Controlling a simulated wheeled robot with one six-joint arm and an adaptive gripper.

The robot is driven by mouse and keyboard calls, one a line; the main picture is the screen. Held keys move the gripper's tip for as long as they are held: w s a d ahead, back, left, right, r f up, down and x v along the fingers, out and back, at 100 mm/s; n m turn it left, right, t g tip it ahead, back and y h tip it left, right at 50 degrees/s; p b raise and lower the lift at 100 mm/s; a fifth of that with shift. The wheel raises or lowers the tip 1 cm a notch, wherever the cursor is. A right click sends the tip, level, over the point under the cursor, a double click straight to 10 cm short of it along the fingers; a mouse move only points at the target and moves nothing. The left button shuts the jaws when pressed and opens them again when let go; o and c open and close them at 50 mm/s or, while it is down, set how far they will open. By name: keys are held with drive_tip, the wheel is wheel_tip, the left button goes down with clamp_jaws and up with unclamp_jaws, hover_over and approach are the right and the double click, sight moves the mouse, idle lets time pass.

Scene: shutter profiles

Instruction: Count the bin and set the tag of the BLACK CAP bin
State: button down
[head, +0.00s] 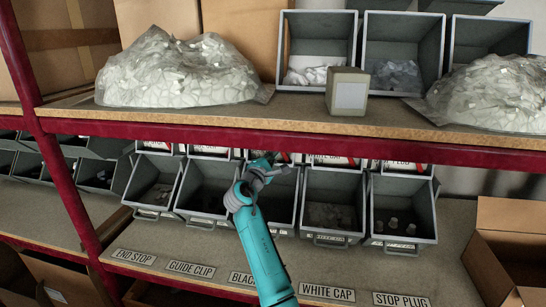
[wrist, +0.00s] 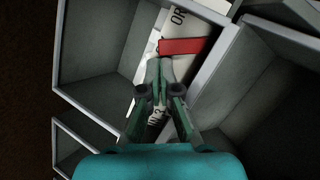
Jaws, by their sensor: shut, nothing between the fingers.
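The BLACK CAP bin (head: 283,207) is the middle grey bin of the lower row, partly hidden by my teal arm. Its shelf label (head: 241,279) is cut off by the arm after "BLAC". My gripper (head: 290,170) is at the top of this bin, by the cards above the row. In the wrist view my gripper (wrist: 165,62) is shut and empty, its tips just below a red tag (wrist: 182,46) on a white card (wrist: 200,12). I cannot tell whether they touch. Part of the lettering, "OR", shows. The bin's contents are hidden.
Neighbouring bins are GUIDE CLIP (head: 206,190) on the left and WHITE CAP (head: 332,200) on the right. The upper shelf's red beam (head: 160,131) runs just above my gripper. A cardboard box (head: 505,240) stands at the right. The shelf strip before the bins is mostly clear.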

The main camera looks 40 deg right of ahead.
drive_tip(key=shift+s+d+r+m, duration=0.15)
drive_tip(key=shift+r+m, duration=0.15)
drive_tip(key=shift+m, duration=0.3)
drive_tip(key=s+m, duration=0.1)
drive_tip(key=m, duration=0.1)
drive_tip(key=d+r+m+y, duration=0.1)
drive_tip(key=m, duration=0.2)
drive_tip(key=s+d+m+g+y, duration=0.1)
drive_tip(key=m, duration=0.2)
drive_tip(key=shift+s+r, duration=0.35)
drive_tip(key=shift+r, duration=0.05)
drive_tip(key=s+a+r, duration=0.1)
drive_tip(key=a+r, duration=0.1)
drive_tip(key=a, duration=0.9)
drive_tip(key=shift+s+a+r, duration=0.15)
